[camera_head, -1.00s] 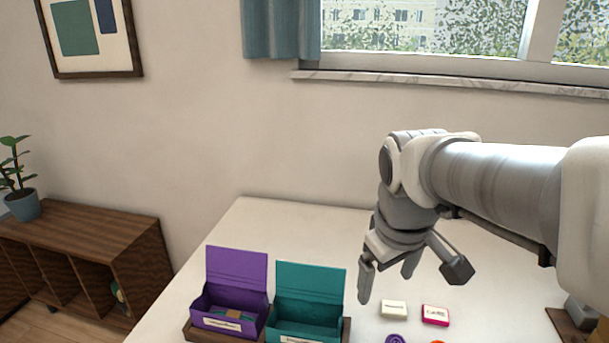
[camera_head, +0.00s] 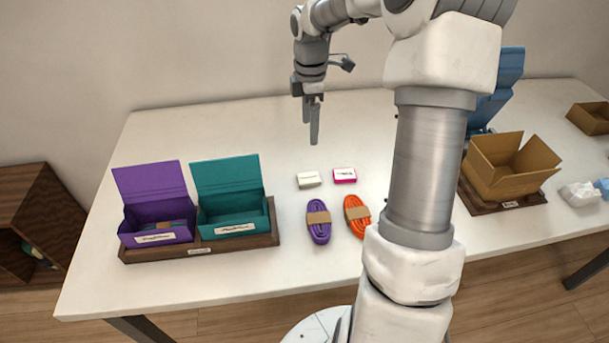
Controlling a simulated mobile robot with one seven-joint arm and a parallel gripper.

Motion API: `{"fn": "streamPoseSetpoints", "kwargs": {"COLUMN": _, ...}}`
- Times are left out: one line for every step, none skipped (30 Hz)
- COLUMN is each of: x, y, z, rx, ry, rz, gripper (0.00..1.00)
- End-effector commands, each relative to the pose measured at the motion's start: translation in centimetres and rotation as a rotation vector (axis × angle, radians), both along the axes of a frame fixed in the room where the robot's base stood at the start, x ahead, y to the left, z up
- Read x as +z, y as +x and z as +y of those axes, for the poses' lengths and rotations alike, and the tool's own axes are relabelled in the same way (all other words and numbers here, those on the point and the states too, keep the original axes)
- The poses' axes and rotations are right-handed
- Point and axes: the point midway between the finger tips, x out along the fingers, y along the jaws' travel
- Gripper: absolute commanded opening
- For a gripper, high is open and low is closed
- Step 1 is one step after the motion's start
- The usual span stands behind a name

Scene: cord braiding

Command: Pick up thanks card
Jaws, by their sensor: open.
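Two small cards lie side by side on the white table (camera_head: 285,122). One is a cream card (camera_head: 308,179) with faint writing, and the other is a pink-edged card (camera_head: 345,175) with a white label. The print is too small to read surely, so I cannot tell for certain which is the thanks card. My gripper (camera_head: 311,122) hangs pointing down above the table, higher than the cards and behind them in the picture. It is open and empty, its fingers seen nearly edge-on.
A purple cord bundle (camera_head: 319,222) and an orange one (camera_head: 357,216) lie in front of the cards. Open purple (camera_head: 152,184) and teal (camera_head: 226,175) boxes stand in a wooden tray (camera_head: 276,227) at left. An open cardboard box (camera_head: 511,169) stands at right. My arm covers the middle right.

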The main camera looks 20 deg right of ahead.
Motion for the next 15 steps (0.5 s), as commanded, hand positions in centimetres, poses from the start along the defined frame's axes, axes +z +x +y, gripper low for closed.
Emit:
{"fn": "streamPoseSetpoints", "kwargs": {"x": -1.2, "y": -0.1, "z": 0.1, "rx": 0.001, "ry": 0.002, "rz": 0.004, "gripper": 0.9}}
{"fn": "streamPoseSetpoints", "kwargs": {"x": -1.8, "y": -0.1, "z": 0.1, "rx": 0.001, "ry": 0.002, "rz": 0.005, "gripper": 0.9}}
{"fn": "streamPoseSetpoints", "kwargs": {"x": -2.7, "y": -0.1, "z": 0.1, "rx": 0.001, "ry": 0.003, "rz": 0.004, "gripper": 0.9}}
{"fn": "streamPoseSetpoints", "kwargs": {"x": -3.4, "y": -0.1, "z": 0.1, "rx": 0.001, "ry": 0.003, "rz": 0.003, "gripper": 0.9}}
{"fn": "streamPoseSetpoints", "kwargs": {"x": -4.1, "y": -0.1, "z": 0.1, "rx": 0.001, "ry": 0.002, "rz": 0.006, "gripper": 0.9}}
{"fn": "streamPoseSetpoints", "kwargs": {"x": -5.0, "y": -0.1, "z": 0.1, "rx": 0.0, "ry": 0.002, "rz": 0.005, "gripper": 0.9}}
{"fn": "streamPoseSetpoints", "kwargs": {"x": -5.6, "y": -0.1, "z": 0.1, "rx": 0.0, "ry": 0.002, "rz": 0.005, "gripper": 0.9}}
{"fn": "streamPoseSetpoints", "kwargs": {"x": -6.3, "y": -0.1, "z": 0.1, "rx": 0.0, "ry": 0.003, "rz": 0.004, "gripper": 0.9}}
{"fn": "streamPoseSetpoints", "kwargs": {"x": -7.2, "y": -0.1, "z": 0.2, "rx": 0.001, "ry": 0.003, "rz": 0.004, "gripper": 0.9}}
{"fn": "streamPoseSetpoints", "kwargs": {"x": -7.8, "y": -0.1, "z": 0.1, "rx": 0.001, "ry": 0.002, "rz": 0.005, "gripper": 0.9}}
{"fn": "streamPoseSetpoints", "kwargs": {"x": -8.4, "y": -0.1, "z": 0.2, "rx": 0.0, "ry": 0.002, "rz": 0.004, "gripper": 0.9}}
{"fn": "streamPoseSetpoints", "kwargs": {"x": -9.1, "y": -0.1, "z": 0.2, "rx": -0.001, "ry": 0.003, "rz": 0.004, "gripper": 0.9}}
{"fn": "streamPoseSetpoints", "kwargs": {"x": -9.6, "y": -0.1, "z": 0.2, "rx": -0.001, "ry": 0.003, "rz": 0.003, "gripper": 0.9}}
{"fn": "streamPoseSetpoints", "kwargs": {"x": -10.0, "y": -0.1, "z": 0.2, "rx": 0.0, "ry": 0.002, "rz": 0.003, "gripper": 0.9}}
{"fn": "streamPoseSetpoints", "kwargs": {"x": -10.5, "y": -0.1, "z": 0.1, "rx": 0.0, "ry": 0.0, "rz": 0.002, "gripper": 0.9}}
